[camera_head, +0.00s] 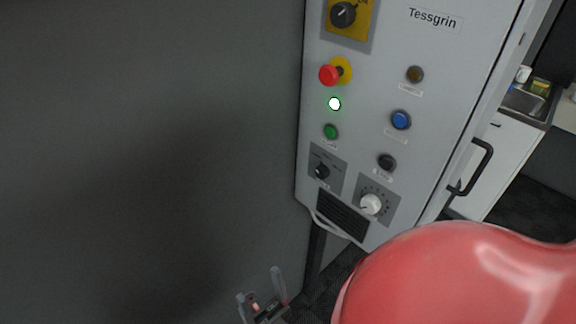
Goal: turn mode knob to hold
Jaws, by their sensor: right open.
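A grey control cabinet (450,60) fills the upper middle and right. Low on its face sits a small black knob (322,171) on a dark grey plate. Beside it to the right is a white knob (371,204) on another plate with marks around it. The labels are too small to read, so I cannot tell for sure which is the mode knob or where it points. My right gripper (258,284) is open and empty at the bottom of the view, below and left of the cabinet, touching neither knob. My left gripper is not in view.
Above are a black rotary switch (343,14) on yellow, a red emergency button (329,75), a lit lamp (335,104), and green (331,132) and blue (401,120) buttons. A black handle (481,166) juts from the right side. A sink (522,101) stands behind at right.

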